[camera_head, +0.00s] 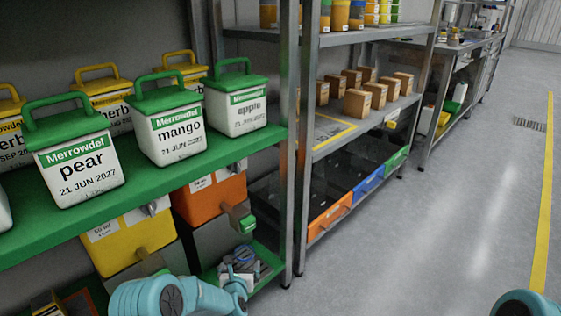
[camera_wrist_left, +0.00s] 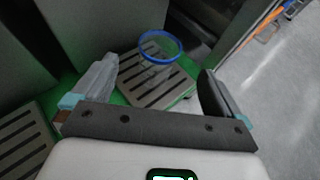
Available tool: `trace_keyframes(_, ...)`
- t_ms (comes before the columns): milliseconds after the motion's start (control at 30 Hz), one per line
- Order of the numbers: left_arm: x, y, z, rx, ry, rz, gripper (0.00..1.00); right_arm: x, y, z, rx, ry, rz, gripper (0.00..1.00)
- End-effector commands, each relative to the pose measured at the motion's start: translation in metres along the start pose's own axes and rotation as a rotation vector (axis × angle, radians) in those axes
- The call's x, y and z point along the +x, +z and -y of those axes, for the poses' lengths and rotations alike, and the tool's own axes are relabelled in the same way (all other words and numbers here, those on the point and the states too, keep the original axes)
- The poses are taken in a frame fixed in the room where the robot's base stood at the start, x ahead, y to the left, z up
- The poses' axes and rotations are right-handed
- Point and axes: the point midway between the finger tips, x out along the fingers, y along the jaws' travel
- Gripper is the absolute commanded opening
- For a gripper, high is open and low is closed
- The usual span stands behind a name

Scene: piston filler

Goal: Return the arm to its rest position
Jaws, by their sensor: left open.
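My left gripper (camera_wrist_left: 157,68) is open in the left wrist view, with its two fingers well apart. A clear cup with a blue rim (camera_wrist_left: 161,62) stands on a slatted drip tray (camera_wrist_left: 150,95) beyond the fingertips. I see no contact between cup and fingers. In the head view my left arm (camera_head: 165,297) comes in at the bottom, and its gripper (camera_head: 240,266) is low by the green bottom shelf, under the filler machines. Part of my right arm (camera_head: 525,304) shows at the bottom right corner; its gripper is out of view.
Labelled tubs of pear (camera_head: 78,172), mango (camera_head: 178,134) and apple (camera_head: 237,115) stand on the green shelf (camera_head: 150,189) above. A yellow filler (camera_head: 122,237) and an orange one (camera_head: 207,200) sit below. A metal post (camera_head: 290,150) is close right. The floor (camera_head: 440,240) to the right is clear.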

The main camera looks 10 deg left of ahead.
Motion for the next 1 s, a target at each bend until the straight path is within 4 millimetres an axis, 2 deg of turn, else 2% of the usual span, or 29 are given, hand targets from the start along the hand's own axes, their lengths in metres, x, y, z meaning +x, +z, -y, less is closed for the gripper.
trace_keyframes(67,-0.009,0.025,-0.003,-0.002,0.004,0.003,1.0,-0.023,-0.004,0.009,-0.001,0.0,-0.001,0.43)
trace_keyframes(167,-0.025,0.071,-0.011,-0.006,0.016,0.013,1.0,-0.062,-0.012,0.024,-0.003,-0.001,0.002,0.43)
trace_keyframes(200,-0.034,0.091,-0.014,-0.008,0.02,0.012,1.0,-0.08,-0.015,0.031,-0.004,-0.001,0.004,0.43)
trace_keyframes(300,-0.06,0.129,-0.022,-0.007,0.022,-0.013,1.0,-0.123,-0.019,0.048,-0.007,-0.002,0.011,0.43)
trace_keyframes(500,-0.125,0.174,-0.023,0.074,-0.026,-0.135,1.0,-0.204,-0.024,0.08,-0.012,-0.003,0.037,0.43)
trace_keyframes(667,-0.194,0.194,-0.017,0.339,-0.135,-0.277,1.0,-0.27,-0.025,0.105,-0.015,-0.004,0.068,0.43)
trace_keyframes(767,-0.248,0.201,-0.011,0.589,-0.262,-0.368,1.0,-0.311,-0.025,0.12,-0.016,-0.005,0.092,0.43)
trace_keyframes(833,-0.294,0.205,-0.005,0.808,-0.392,-0.419,1.0,-0.34,-0.024,0.131,-0.016,-0.005,0.11,0.43)
trace_keyframes(900,-0.341,0.201,0.001,1.051,-0.559,-0.445,1.0,-0.361,-0.022,0.139,-0.016,-0.005,0.128,0.43)
trace_keyframes(1000,-0.398,0.187,0.009,1.377,-0.815,-0.416,1.0,-0.375,-0.017,0.144,-0.014,-0.004,0.153,0.43)
